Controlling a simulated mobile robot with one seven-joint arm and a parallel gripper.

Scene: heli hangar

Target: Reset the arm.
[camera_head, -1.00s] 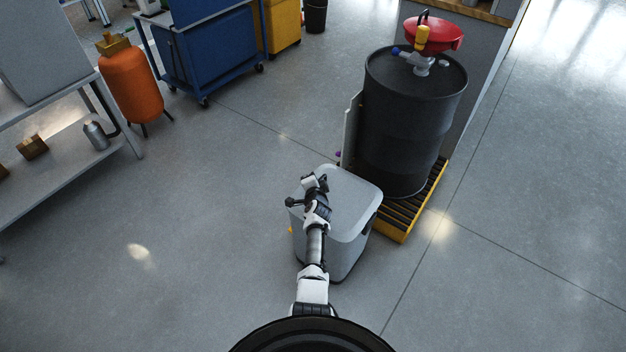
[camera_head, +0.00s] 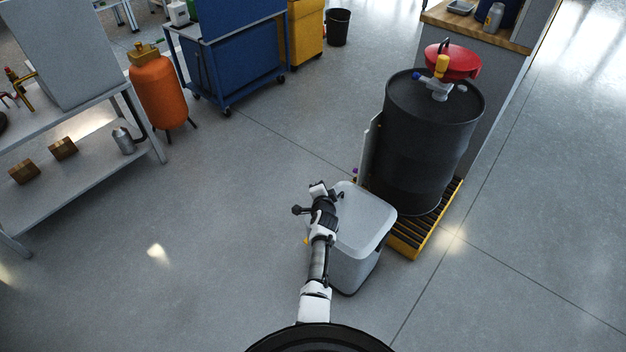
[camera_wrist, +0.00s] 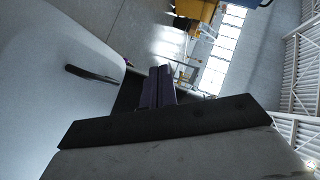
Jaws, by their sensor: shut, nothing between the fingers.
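My arm reaches forward from the bottom of the head view and is bent at its joints. Its far end is beside and over the left edge of a light grey bin-like box (camera_head: 362,222). My gripper (camera_wrist: 157,88) shows in the wrist view as two dark fingers side by side, shut with nothing between them. In the head view the fingertips are too small to make out. The pale grey surface on the left of the wrist view seems to be the same box, close by; I cannot tell whether the arm touches it.
A black drum (camera_head: 425,150) with a red funnel (camera_head: 455,62) stands on a yellow-edged pallet (camera_head: 408,244) behind the box. An orange tank (camera_head: 160,92), a blue cart (camera_head: 240,60) and a grey shelf table (camera_head: 85,165) stand at left. The floor at left and right is open.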

